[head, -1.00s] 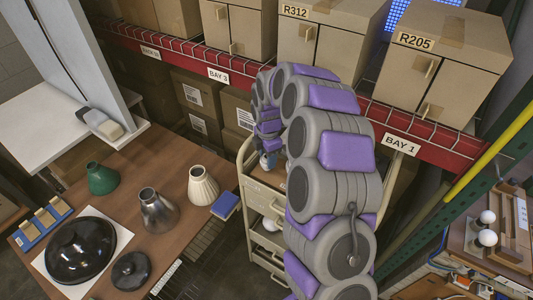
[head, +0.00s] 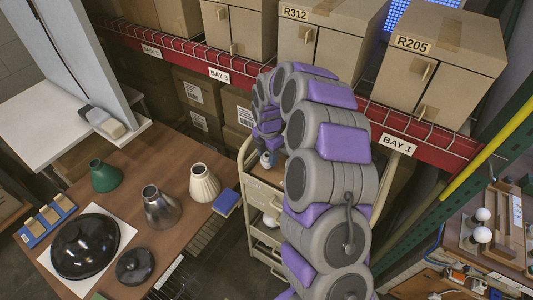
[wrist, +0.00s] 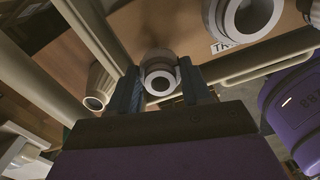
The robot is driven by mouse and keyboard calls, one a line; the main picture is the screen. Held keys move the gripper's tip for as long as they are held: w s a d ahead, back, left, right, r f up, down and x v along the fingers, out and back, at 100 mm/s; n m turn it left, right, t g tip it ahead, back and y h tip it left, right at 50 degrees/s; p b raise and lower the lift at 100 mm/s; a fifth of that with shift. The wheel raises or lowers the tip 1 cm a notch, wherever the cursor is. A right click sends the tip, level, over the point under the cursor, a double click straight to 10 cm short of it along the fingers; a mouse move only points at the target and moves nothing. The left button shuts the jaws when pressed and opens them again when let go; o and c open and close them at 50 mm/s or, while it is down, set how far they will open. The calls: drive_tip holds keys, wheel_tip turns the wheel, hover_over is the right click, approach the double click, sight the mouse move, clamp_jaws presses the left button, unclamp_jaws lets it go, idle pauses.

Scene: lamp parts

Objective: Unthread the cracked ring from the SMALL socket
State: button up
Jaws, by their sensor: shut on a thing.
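My gripper (wrist: 160,92) shows in the wrist view with its two dark fingers on either side of a small pale round part, shut on it. This part, which I take as the ring on the small socket (wrist: 159,60), has a grey rim around a dark opening that faces the camera. No crack can be made out, and I cannot tell how far the ring is threaded. A larger white socket (wrist: 213,14) with a wide round opening is at the upper right. In the head view my gripper (head: 268,160) is small, over the cart, and mostly hidden by my arm.
The cream cart (head: 254,205) has rails close around my gripper. Left of it, a brown table (head: 110,205) holds a green shade (head: 104,178), a metal shade (head: 160,210), a cream shade (head: 203,185) and a black dome (head: 86,248). Boxes on a red shelf (head: 270,95) stand behind.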

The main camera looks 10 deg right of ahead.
drive_tip(key=n+p, duration=0.1)
drive_tip(key=n, duration=0.1)
drive_tip(key=n+p, duration=0.2)
drive_tip(key=n, duration=0.1)
drive_tip(key=shift+w+r+n, duration=0.2)
drive_tip(key=shift+n, duration=0.1)
idle(0.4)
drive_tip(key=shift+n+p, duration=0.6)
drive_tip(key=shift+n, duration=1)
drive_tip(key=shift+n+p, duration=0.3)
drive_tip(key=shift+n, duration=1.1)
drive_tip(key=o, duration=1)
drive_tip(key=shift+d, duration=0.1)
drive_tip(key=shift+o, duration=0.2)
